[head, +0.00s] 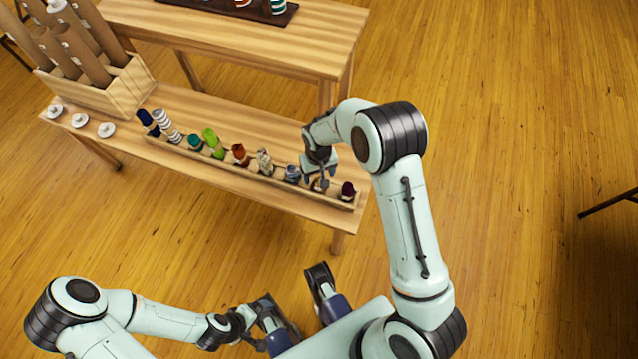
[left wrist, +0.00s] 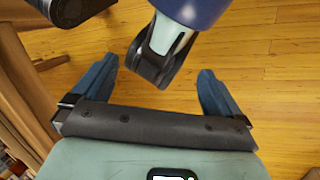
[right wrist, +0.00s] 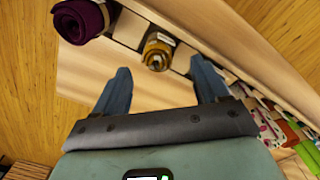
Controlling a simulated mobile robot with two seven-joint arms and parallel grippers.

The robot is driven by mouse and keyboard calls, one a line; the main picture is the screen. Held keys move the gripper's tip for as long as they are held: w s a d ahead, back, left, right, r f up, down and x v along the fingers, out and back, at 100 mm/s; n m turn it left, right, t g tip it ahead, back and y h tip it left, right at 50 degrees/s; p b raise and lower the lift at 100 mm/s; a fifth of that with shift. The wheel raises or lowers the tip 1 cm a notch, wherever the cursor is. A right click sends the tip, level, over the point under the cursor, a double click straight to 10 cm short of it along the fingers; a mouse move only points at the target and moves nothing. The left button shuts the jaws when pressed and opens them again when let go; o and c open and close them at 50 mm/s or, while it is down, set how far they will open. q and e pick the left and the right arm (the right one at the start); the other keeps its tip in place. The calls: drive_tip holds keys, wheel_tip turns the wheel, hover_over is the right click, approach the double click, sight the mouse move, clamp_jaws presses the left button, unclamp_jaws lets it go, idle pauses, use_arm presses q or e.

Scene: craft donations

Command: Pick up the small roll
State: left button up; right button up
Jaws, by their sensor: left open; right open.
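Several small rolls stand in a row in a long narrow wooden rack (head: 262,178) on the low table. In the right wrist view a small amber roll (right wrist: 158,56) with a pale band sits in its slot, between and just beyond the open fingertips of my right gripper (right wrist: 160,68). A dark purple roll (right wrist: 80,20) stands beside it at the rack's end, also in the head view (head: 348,190). In the head view my right gripper (head: 318,182) is over that end of the rack and mostly hides the amber roll. My left gripper (left wrist: 158,68) is open and empty, away from the table.
Along the rack are a grey-blue roll (head: 292,173), a red-brown one (head: 240,154) and a green one (head: 213,141). A wooden box (head: 128,88) of tall cardboard tubes and white discs (head: 80,120) occupy the table's left. A higher table (head: 250,40) stands behind.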

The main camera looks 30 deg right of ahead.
drive_tip(key=f, duration=0.3)
drive_tip(key=f+b, duration=0.1)
drive_tip(key=f, duration=0.1)
drive_tip(key=shift+s+f, duration=0.15)
drive_tip(key=shift+s, duration=0.2)
use_arm(q)
drive_tip(key=shift+w+a+f+t, duration=0.2)
drive_tip(key=shift+w+f, duration=0.2)
drive_tip(key=shift+w, duration=0.1)
drive_tip(key=shift+w+a+f+t, duration=0.15)
drive_tip(key=shift+w+f+t, duration=0.05)
drive_tip(key=shift+w+f, duration=0.2)
use_arm(e)
drive_tip(key=shift+c, duration=0.3)
drive_tip(key=c, duration=1.1)
drive_tip(key=shift+o, duration=0.2)
